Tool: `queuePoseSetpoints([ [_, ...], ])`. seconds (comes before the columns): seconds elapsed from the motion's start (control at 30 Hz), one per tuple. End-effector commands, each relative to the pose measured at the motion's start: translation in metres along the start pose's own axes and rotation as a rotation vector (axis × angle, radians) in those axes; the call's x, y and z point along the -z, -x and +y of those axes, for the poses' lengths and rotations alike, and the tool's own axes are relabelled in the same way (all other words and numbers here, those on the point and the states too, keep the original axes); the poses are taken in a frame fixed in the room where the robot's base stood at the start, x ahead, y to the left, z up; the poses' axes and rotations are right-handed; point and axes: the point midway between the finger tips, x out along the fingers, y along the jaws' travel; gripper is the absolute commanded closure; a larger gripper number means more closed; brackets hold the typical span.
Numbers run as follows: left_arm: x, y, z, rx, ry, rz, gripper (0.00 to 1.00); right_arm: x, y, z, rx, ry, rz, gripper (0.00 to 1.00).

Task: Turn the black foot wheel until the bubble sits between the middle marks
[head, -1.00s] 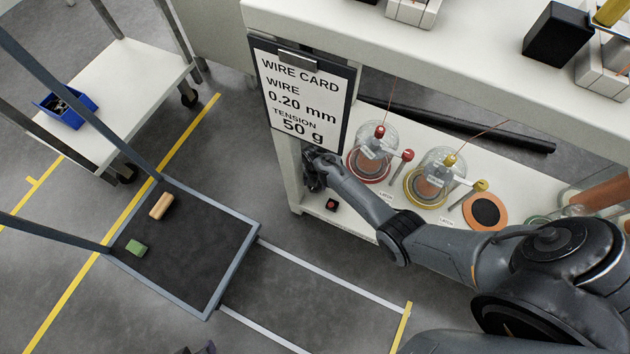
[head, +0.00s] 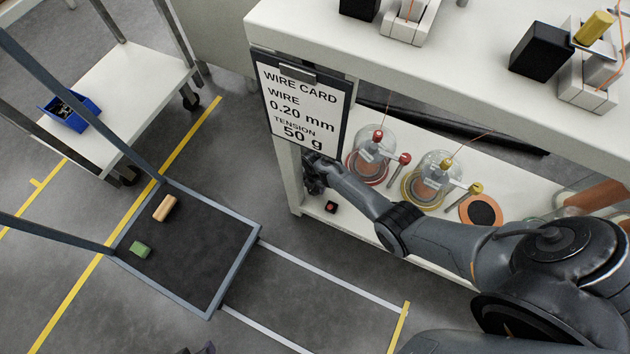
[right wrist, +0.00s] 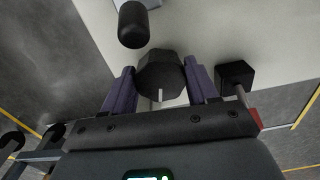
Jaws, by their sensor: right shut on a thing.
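In the right wrist view my right gripper (right wrist: 160,82) has its two purple fingers on either side of a black faceted wheel (right wrist: 161,70), and it is shut on this wheel. A pale line shows on the wheel's near side. In the head view the right gripper (head: 314,180) is a dark shape at the bench's left end, just below the wire card, and the wheel cannot be told apart there. No bubble or marks can be made out. A small dark tip (head: 208,349) at the bottom edge may be my left gripper.
The wire card (head: 302,108) hangs close above the right gripper. Glass domes (head: 372,158) and spools stand on the lower shelf (head: 448,238). In the right wrist view a black cylinder (right wrist: 133,25) and a black block (right wrist: 234,76) flank the wheel.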

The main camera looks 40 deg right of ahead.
Motion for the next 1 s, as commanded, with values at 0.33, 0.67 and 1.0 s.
queuePoseSetpoints([
  [0.33,0.0,-0.002,0.001,-0.003,0.003,0.001,0.55,0.0,-0.005,-0.004,0.005,-0.001,0.0,0.16],
  [0.67,0.003,0.006,0.003,-0.01,0.013,0.001,0.55,0.0,0.005,-0.002,0.003,0.001,0.0,0.16],
  [1.0,0.015,0.045,0.0,-0.007,0.009,0.0,0.55,-0.001,0.055,-0.003,0.003,0.001,-0.001,0.16],
])
